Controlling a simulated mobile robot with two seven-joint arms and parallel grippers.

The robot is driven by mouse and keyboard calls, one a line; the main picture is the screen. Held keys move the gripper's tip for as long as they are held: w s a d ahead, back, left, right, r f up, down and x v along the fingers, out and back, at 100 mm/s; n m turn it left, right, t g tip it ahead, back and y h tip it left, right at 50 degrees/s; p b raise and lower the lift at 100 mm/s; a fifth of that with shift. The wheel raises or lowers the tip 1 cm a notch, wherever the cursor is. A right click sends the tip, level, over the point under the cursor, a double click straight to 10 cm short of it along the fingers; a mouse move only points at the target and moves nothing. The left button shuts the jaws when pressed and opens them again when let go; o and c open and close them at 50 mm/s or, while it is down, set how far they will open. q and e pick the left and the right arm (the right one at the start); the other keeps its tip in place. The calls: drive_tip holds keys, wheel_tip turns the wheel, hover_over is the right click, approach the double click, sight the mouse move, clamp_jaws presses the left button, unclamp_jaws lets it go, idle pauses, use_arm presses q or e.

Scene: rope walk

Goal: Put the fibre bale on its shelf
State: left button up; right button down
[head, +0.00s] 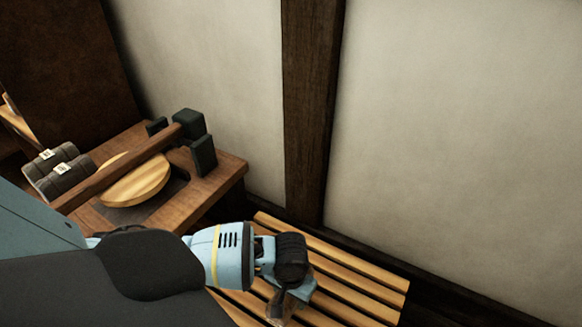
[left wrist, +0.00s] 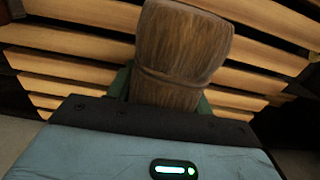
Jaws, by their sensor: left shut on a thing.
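My left gripper (head: 291,297) is low in the head view, above a slatted wooden rack (head: 345,275). It is shut on a brown, fibrous bundle tied with a band, which looks like the fibre bale (left wrist: 185,45). The bale stands out beyond the jaws in the left wrist view, with the slats (left wrist: 75,70) behind it. In the head view only a small brown part of the bale (head: 280,309) shows below the gripper. I cannot tell whether the bale touches the slats. My right gripper is not in view.
A wooden table (head: 232,172) at the left carries a round wooden disc (head: 140,185), a long beam (head: 120,170) and dark blocks (head: 203,155). Dark labelled bundles (head: 62,178) lie at far left. A plaster wall (head: 450,120) with a dark post (head: 308,110) stands behind.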

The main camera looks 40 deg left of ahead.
sight(290, 302)
use_arm(q)
drive_tip(key=shift+f+b, duration=0.85)
drive_tip(key=shift+f, duration=0.95)
drive_tip(key=o, duration=1.1)
drive_tip(key=shift+o, duration=0.2)
